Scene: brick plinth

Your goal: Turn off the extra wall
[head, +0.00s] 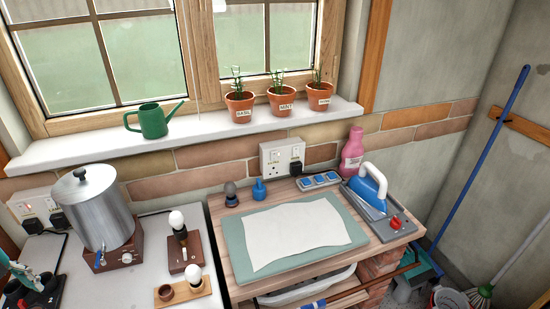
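A white double wall socket (283,157) is on the brick band below the window sill, above the wooden worktop. It has small rocker switches along its top and a black plug (296,168) in its right half. Small lettering on it is too small to read surely. A second white wall socket (36,208) is at the far left, with black plugs (58,220) in it and small reddish marks. The switch positions are too small to tell on either.
An iron (369,188) stands on a grey base at the worktop's right, near a pink bottle (352,150). A white cloth (295,236) lies on a green mat. A metal urn (96,205) stands at left. Potted herbs (281,98) and a watering can (153,122) line the sill.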

